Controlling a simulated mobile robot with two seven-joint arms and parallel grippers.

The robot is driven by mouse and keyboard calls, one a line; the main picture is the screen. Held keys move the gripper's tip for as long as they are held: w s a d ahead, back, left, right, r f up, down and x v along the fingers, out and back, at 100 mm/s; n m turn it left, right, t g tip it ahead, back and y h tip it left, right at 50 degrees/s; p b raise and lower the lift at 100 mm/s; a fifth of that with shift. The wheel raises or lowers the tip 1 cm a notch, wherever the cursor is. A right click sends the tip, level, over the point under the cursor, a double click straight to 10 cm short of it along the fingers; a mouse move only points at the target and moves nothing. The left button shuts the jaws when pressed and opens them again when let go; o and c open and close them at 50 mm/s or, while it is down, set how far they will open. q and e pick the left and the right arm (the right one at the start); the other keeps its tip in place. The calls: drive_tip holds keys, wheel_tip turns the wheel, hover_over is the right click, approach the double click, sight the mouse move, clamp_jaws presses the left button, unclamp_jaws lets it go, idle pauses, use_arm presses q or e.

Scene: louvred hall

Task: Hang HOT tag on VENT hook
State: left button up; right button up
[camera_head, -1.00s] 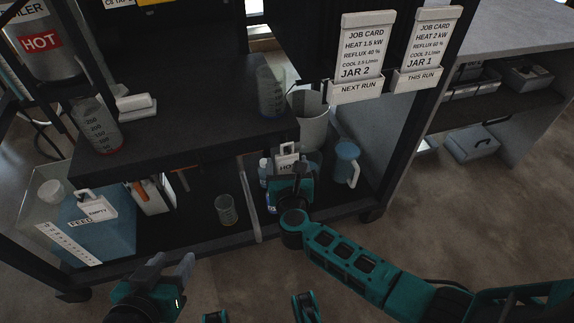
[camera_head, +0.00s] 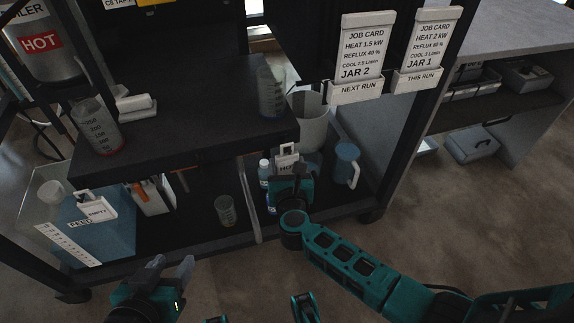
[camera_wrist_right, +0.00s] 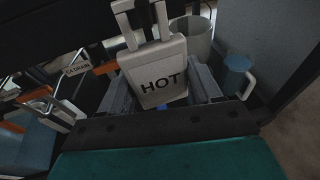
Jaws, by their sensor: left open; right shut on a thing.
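The HOT tag (camera_head: 288,160) is a white plate with a loop handle on top; its black HOT lettering is clear in the right wrist view (camera_wrist_right: 155,82). My right gripper (camera_head: 289,176) is shut on the tag and holds it upright, low in front of the rack, below the level of the dark shelf. My left gripper (camera_head: 170,266) is open and empty at the bottom left, in front of the rack and away from the tag. I cannot make out a hook marked VENT in either view.
The dark shelf (camera_head: 190,130) carries beakers. Below it are a FEED tank (camera_head: 112,235) with an EMPTY tag (camera_head: 97,209), a small beaker (camera_head: 226,210), a white bucket (camera_head: 312,135) and a blue jug (camera_head: 346,165). Job cards (camera_head: 361,45) hang at upper right. Floor at right is clear.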

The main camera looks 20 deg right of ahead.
clamp_jaws()
drive_tip(key=shift+r, duration=0.25)
drive_tip(key=shift+r+p, duration=0.55)
drive_tip(key=shift+p, duration=0.15)
drive_tip(key=s+p, duration=0.1)
drive_tip(key=s, duration=0.8)
drive_tip(key=shift+d, duration=0.15)
idle(0.4)
drive_tip(key=shift+s, duration=0.1)
